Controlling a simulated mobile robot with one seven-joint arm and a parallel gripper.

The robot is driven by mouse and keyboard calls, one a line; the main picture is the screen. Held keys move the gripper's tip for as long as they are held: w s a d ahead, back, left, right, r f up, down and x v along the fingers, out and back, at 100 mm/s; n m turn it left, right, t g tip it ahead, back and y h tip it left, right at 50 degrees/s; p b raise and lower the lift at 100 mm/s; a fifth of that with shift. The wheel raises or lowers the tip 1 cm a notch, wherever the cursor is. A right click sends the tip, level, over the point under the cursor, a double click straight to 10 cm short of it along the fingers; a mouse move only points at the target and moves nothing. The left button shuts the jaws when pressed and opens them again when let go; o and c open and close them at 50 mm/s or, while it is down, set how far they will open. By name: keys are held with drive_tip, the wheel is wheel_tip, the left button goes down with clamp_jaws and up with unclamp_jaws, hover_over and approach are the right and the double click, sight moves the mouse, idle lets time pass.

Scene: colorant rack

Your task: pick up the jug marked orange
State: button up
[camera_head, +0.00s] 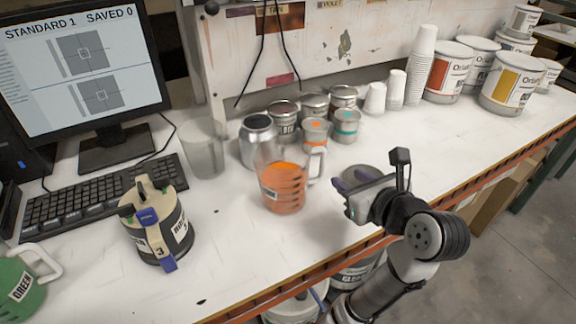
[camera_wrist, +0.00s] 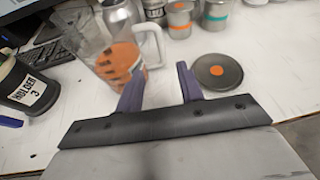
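The clear jug with orange contents (camera_head: 283,188) stands upright on the white bench, its handle on the right side in the head view. It also shows in the wrist view (camera_wrist: 122,62), with its pale handle (camera_wrist: 152,42) toward the right. Dark marking shows on its front, too blurred to read. My gripper (camera_head: 345,183) is to the right of the jug and apart from it. In the wrist view my gripper's two purple fingers (camera_wrist: 158,82) are spread with nothing between them. The fingertips are close to the jug's handle side.
A dark round lid with an orange dot (camera_wrist: 217,72) lies right of the fingers. Small cans (camera_head: 314,132) and a silver can (camera_head: 258,140) stand behind the jug. The bench's front edge (camera_head: 375,242) is near my arm.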

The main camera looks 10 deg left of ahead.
sight(324, 167)
drive_tip(key=shift+m, duration=0.3)
drive_tip(key=x, duration=0.2)
drive_tip(key=b+x, duration=0.1)
drive_tip(key=x, duration=0.2)
drive_tip(key=b+x, duration=0.1)
drive_tip(key=x, duration=0.2)
drive_tip(key=shift+s+d+f, duration=0.1)
drive_tip(key=shift+d+f, duration=0.05)
drive_tip(key=shift+f, duration=0.25)
drive_tip(key=shift+f+p+x, duration=0.2)
drive_tip(key=shift+p+x, duration=0.05)
drive_tip(key=shift+x, duration=1.1)
drive_tip(key=shift+f+p+x, duration=0.2)
drive_tip(key=shift+x, duration=1.2)
drive_tip(key=shift+s, duration=0.2)
drive_tip(key=shift+c, duration=0.5)
clamp_jaws()
drive_tip(key=shift+r, duration=0.15)
